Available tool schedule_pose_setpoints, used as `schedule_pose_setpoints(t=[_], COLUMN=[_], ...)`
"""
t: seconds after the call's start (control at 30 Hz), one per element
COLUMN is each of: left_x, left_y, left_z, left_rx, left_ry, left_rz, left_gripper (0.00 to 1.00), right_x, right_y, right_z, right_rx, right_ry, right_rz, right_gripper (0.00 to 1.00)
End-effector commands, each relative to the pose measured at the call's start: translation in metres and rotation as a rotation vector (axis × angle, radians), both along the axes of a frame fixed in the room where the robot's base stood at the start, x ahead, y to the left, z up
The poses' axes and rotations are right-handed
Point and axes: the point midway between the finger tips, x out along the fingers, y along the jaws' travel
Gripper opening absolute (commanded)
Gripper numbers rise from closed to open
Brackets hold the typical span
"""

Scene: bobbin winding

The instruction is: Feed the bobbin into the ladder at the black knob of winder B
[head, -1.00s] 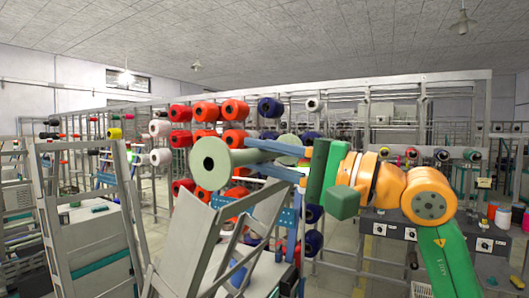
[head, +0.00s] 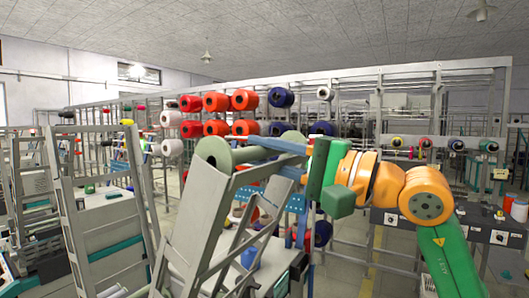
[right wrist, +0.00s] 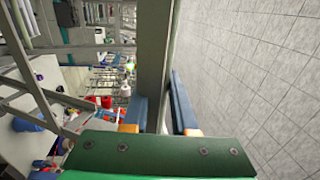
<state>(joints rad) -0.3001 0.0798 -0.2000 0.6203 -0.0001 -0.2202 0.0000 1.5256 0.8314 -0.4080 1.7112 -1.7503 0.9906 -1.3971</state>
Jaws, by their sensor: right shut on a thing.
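The pale green bobbin (head: 244,154), with a wide flange at each end, lies roughly level in the head view. My right gripper (head: 277,158) comes in from the right and is shut on it with blue fingers. The grey slanted ladder (head: 205,225) stands close in front. Its top overlaps the lower part of the bobbin's left flange; I cannot tell whether they touch. In the right wrist view, a pale grey-green piece runs up between the fingers (right wrist: 157,110). I cannot make out the black knob for certain. My left gripper is not in view.
Another grey slanted frame (head: 72,215) stands at the left. Racks with red cones (head: 217,102) and dark blue cones (head: 281,97) stand behind. A grey control bench (head: 470,225) is at the right, behind my right arm.

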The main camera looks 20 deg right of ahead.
Motion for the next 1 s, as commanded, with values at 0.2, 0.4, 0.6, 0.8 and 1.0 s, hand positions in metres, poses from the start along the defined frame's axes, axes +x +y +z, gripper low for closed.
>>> schedule_pose_setpoints(t=[0.2,0.4,0.6,0.8,1.0], left_x=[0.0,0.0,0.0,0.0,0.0], left_y=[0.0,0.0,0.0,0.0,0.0], left_z=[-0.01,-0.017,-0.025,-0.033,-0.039], left_rx=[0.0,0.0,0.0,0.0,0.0], left_ry=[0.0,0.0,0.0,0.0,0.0], left_rz=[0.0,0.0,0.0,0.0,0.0], left_gripper=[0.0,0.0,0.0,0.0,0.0], right_x=[0.003,0.007,0.011,0.015,0.018], right_y=[0.003,0.006,0.009,0.012,0.015], right_z=[-0.013,-0.024,-0.035,-0.046,-0.055], right_rx=[0.0,-0.001,0.0,0.0,0.001], right_ry=[0.0,0.001,0.0,0.0,0.001], right_rz=[0.0,0.001,0.0,0.0,0.001], right_gripper=[0.0,0.0,0.0,0.0,0.0])
